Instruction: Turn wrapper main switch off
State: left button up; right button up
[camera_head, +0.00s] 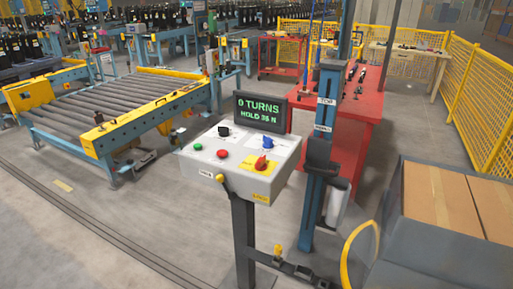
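The wrapper's control box (238,165) is a pale grey sloped panel on a dark post in the middle of the view. Its main switch (261,163) appears to be the red rotary handle on a yellow plate at the panel's right front. The handle looks roughly upright, but its exact setting is too small to read. A dark display (260,111) behind the panel reads "0 TURNS HOLD 35 N" in green. Neither of my grippers shows in the view.
The panel also has a black knob (223,131), a blue knob (267,141), a green button (198,147) and a red button (222,154). A blue column (318,190) stands close right. Cardboard boxes (440,195) are at right; a roller conveyor (125,100) is left. Floor lies open at front left.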

aim_at(261, 165)
jog(key=i+j+z, duration=0.15)
jog(key=j, duration=0.15)
jog(key=i+j+z, duration=0.15)
jog(key=j, duration=0.15)
jog(key=i+j+z, duration=0.15)
jog(key=j, duration=0.15)
jog(key=i+j+z, duration=0.15)
jog(key=j, duration=0.2)
jog(key=k, duration=0.05)
